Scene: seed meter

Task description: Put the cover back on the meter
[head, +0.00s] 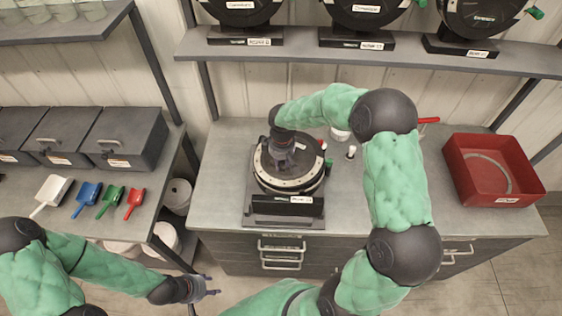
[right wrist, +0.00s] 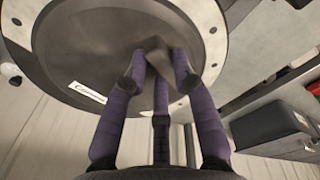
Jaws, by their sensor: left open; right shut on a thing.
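The seed meter (head: 256,214) stands on the bench in the middle of the head view, with a pale ring around its round face. The dark round cover (right wrist: 85,45) lies at that face, inside or over the ring; I cannot tell whether it is fully seated. My right gripper (head: 283,160) reaches down over the meter. In the right wrist view its fingers (right wrist: 160,65) are shut on the cover's central knob (right wrist: 157,55). They hide part of the cover. My left gripper (head: 208,288) is open and empty, low in front of the bench and away from the meter.
A red bin (head: 460,178) stands on the bench at the right. Small white objects (head: 351,152) lie right of the meter. Other meters (head: 365,12) stand on the shelf above. Coloured scoops (head: 110,198) and dark bins (head: 125,135) are on the left table.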

